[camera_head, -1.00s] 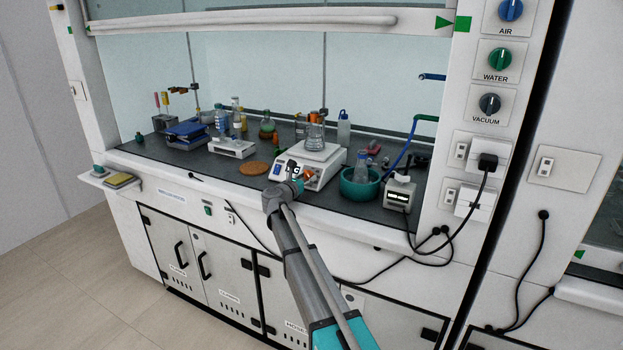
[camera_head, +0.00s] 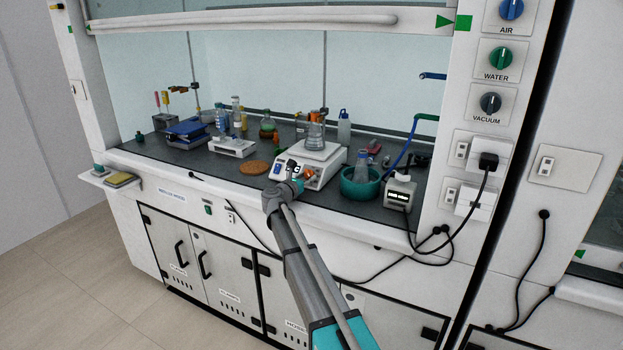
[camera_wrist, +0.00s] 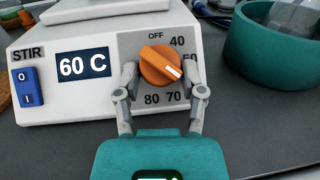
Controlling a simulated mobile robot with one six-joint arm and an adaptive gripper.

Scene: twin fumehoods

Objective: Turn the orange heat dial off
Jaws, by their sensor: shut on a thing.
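The orange heat dial (camera_wrist: 158,63) is on the front panel of the white hotplate (camera_wrist: 80,92). Its white mark points to the lower right, between 50 and 70 on the printed scale. OFF is printed at the top of the scale. The display (camera_wrist: 83,65) reads 60 C. My gripper (camera_wrist: 163,80) is shut on the dial, one finger on its left side and one on its right. In the head view the hotplate (camera_head: 330,168) stands in the fumehood with a flask on it, and my gripper (camera_head: 296,178) is at its front, partly hiding the dial.
A blue rocker switch (camera_wrist: 27,87) marked STIR is left of the display. A teal bowl (camera_head: 360,190) stands close to the right of the hotplate. An orange-brown round mat (camera_head: 254,167) lies to the left. A flask (camera_head: 315,135) stands on the plate.

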